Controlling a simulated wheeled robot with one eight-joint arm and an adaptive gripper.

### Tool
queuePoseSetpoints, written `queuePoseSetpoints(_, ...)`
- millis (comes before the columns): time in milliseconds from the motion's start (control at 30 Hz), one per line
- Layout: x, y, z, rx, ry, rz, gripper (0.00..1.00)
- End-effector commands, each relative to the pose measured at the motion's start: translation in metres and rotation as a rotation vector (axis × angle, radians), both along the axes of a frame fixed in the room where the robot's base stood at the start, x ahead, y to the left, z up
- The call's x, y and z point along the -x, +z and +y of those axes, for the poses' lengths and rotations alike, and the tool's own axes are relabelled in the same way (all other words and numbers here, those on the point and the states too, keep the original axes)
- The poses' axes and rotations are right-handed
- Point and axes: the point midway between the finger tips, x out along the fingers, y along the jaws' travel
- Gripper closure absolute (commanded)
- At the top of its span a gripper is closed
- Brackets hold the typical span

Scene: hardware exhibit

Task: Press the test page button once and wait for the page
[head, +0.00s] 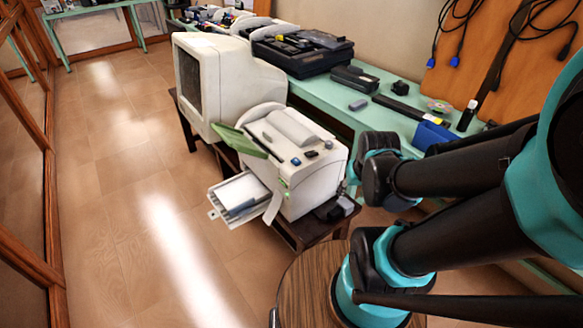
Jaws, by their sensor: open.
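A white printer (293,165) stands on a dark wooden stand at the centre of the head view. Its top front holds a blue button (296,161) and a dark button (312,155), with a small green spot (285,183) lower on the front. Labels are too small to read, so I cannot tell which is the test page button. A tray (240,195) with white sheets sticks out at the left, under a raised green flap (238,141). My arm reaches in from the right, its wrist part right of the printer and apart from it. I cannot make out my gripper's fingers.
A beige monitor (225,85) stands behind the printer. A green bench (372,118) along the wall carries a black case (302,52), a blue item and small parts. A round wooden top (305,290) is at the front. The floor at left is clear.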

Motion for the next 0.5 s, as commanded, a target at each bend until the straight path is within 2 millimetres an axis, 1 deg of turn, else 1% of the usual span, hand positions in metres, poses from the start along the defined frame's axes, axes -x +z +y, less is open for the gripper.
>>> queuePoseSetpoints(33,0.0000,0.0000,0.0000,0.000,0.000,0.000,0.54)
queuePoseSetpoints(67,0.0000,0.0000,0.0000,0.000,0.000,0.000,0.58)
queuePoseSetpoints(400,0.0000,0.0000,0.0000,0.000,0.000,0.000,1.00)
queuePoseSetpoints(500,0.0000,0.0000,0.0000,0.000,0.000,0.000,1.00)
